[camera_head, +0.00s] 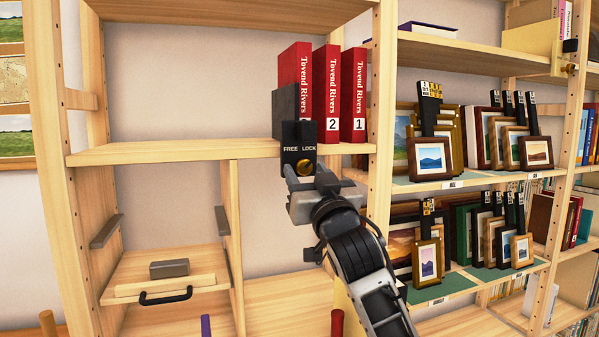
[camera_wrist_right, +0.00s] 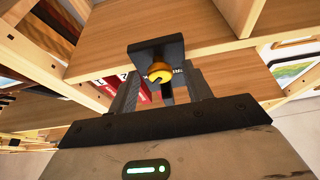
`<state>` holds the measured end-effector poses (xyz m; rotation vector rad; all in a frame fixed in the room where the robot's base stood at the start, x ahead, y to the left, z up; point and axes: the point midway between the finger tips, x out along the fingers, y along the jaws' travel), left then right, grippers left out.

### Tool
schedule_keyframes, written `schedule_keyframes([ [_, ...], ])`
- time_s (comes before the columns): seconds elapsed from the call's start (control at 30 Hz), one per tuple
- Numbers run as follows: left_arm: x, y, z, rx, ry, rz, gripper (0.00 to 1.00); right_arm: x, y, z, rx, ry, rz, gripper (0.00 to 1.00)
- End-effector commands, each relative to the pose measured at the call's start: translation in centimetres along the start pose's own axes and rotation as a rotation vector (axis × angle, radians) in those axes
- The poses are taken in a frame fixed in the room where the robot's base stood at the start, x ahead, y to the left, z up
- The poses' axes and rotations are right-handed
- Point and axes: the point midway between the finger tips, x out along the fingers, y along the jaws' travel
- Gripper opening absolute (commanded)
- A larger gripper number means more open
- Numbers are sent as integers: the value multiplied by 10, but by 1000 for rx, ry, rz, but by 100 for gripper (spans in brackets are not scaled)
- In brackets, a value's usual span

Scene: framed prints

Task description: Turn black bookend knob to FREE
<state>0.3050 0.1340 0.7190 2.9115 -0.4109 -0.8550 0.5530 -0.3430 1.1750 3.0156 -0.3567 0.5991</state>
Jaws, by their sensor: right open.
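The black bookend (camera_head: 299,134) stands at the front of the upper shelf, at the left end of a row of red books. Its front plate reads FREE on the left and LOCK on the right, above a round brass knob (camera_head: 305,167). In the right wrist view the knob (camera_wrist_right: 159,73) shows below the bookend's black plate (camera_wrist_right: 154,50), with a dark mark whose setting I cannot tell. My right gripper (camera_head: 310,181) is open just in front of the knob. Its fingers (camera_wrist_right: 161,88) stand on both sides, with nothing visibly gripped. My left gripper is out of view.
Red books (camera_head: 326,85) numbered 1 and 2 stand right of the bookend on the wooden shelf (camera_head: 180,149). A wooden upright (camera_head: 382,90) rises to their right. Framed prints (camera_head: 431,158) fill the shelves beyond. The shelf left of the bookend is clear.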

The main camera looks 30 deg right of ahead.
Motion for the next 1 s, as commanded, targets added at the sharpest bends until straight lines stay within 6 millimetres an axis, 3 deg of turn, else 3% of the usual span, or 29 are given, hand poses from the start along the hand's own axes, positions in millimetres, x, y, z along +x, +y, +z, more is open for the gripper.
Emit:
schedule_keyframes([
  [0.23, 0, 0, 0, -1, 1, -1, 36, 0, 0, 0, 0, 0, 0, 47],
  [0.37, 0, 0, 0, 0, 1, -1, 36, 0, 0, 0, 0, 0, 0, 11],
  [0.4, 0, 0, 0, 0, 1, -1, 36, 0, 0, 0, 0, 0, 0, 6],
  [0.73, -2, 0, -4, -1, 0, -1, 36, 1, 1, 0, -32, -2, -11, 6],
  [1.0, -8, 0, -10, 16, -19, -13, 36, 2, 3, -3, -177, -4, -71, 6],
])
